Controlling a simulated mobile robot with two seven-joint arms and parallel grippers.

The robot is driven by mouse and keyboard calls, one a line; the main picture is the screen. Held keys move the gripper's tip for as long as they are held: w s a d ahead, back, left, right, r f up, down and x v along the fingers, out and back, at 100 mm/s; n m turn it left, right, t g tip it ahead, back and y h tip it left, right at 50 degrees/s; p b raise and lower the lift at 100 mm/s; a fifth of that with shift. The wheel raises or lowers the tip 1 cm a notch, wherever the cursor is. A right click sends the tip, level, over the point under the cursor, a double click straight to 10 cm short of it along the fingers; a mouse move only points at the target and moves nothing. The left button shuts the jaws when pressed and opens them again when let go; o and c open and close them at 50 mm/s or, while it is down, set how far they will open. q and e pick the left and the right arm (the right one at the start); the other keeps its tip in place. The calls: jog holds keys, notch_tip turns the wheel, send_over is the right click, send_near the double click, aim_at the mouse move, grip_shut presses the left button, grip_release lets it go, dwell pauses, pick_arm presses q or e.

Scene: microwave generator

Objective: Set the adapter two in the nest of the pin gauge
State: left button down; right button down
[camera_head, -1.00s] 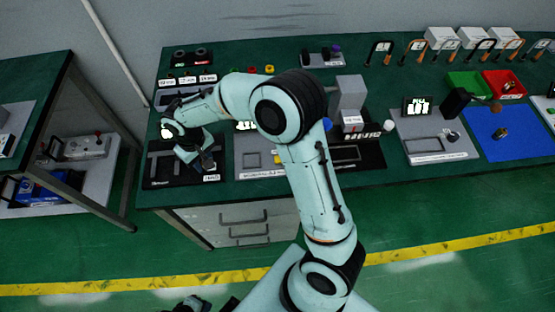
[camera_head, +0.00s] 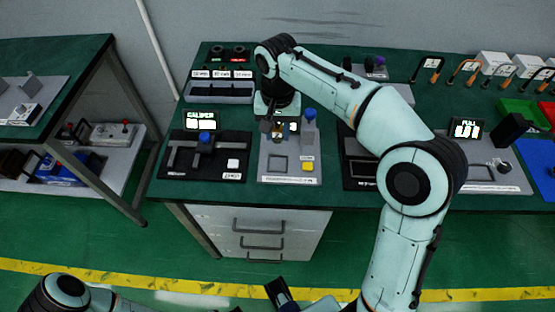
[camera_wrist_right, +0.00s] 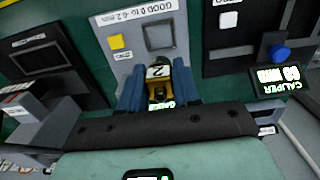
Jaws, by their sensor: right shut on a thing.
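The pin gauge is a grey plate (camera_head: 290,178) with a square recess (camera_head: 277,163), a yellow button (camera_head: 307,166) and a grey post with a blue top (camera_head: 309,114). My right gripper (camera_head: 278,134) is over the rear part of this plate. In the right wrist view its blue fingers (camera_wrist_right: 158,86) are shut on adapter two (camera_wrist_right: 156,73), a small brass-coloured part with a white "2" label. The empty recess (camera_wrist_right: 158,36) lies beyond the fingertips in that view. The adapter's lower end and its height above the plate cannot be told. My left arm shows at the bottom edge; its jaws are unclear.
The caliper station (camera_head: 200,168) with a blue knob and display stands to the left. A black fixture (camera_head: 357,165) stands to the right, partly behind my right arm. A grey tray (camera_head: 218,92) and labelled blocks are at the back left.

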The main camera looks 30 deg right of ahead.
aim_at(278, 164)
notch_tip(278, 164, down, 11)
jog(key=shift+f+b, duration=0.1)
jog(key=shift+b, duration=0.7)
jog(key=shift+f, duration=0.15)
jog(key=c, duration=0.8)
grip_release()
notch_tip(278, 164, up, 12)
jog(key=shift+r+p, duration=0.15)
jog(key=shift+p, duration=0.95)
jog(key=shift+r, duration=0.1)
